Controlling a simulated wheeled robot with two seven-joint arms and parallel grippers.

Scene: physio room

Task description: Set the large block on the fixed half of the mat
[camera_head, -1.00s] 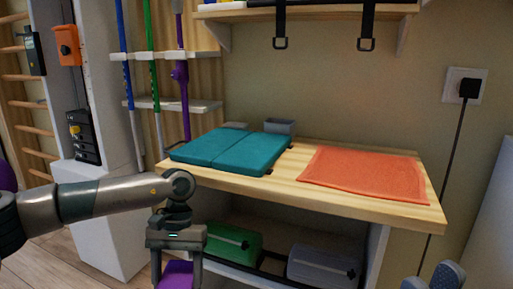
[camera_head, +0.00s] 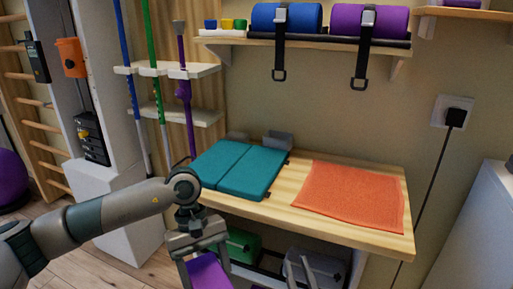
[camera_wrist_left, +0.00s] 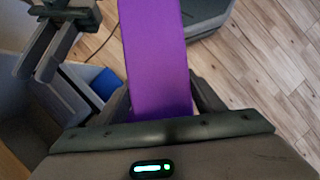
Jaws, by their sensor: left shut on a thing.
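The teal mat (camera_head: 248,168) lies on the wooden bench, its two halves flat side by side with a seam between them. Which half is fixed I cannot tell. My left gripper (camera_head: 205,262) is shut on the large purple block (camera_head: 208,275), in front of the bench and below its top. In the left wrist view the purple block (camera_wrist_left: 158,60) stretches away between the fingers. My right gripper (camera_head: 300,272) shows at the bottom edge, right of the left one. It also shows in the left wrist view (camera_wrist_left: 38,62), fingers apart and empty.
An orange cloth (camera_head: 352,195) lies on the right of the bench top (camera_head: 290,180). Small grey holders (camera_head: 278,140) stand behind the mat. A wall shelf (camera_head: 310,42) with hanging straps is above. Poles (camera_head: 155,80) stand at left.

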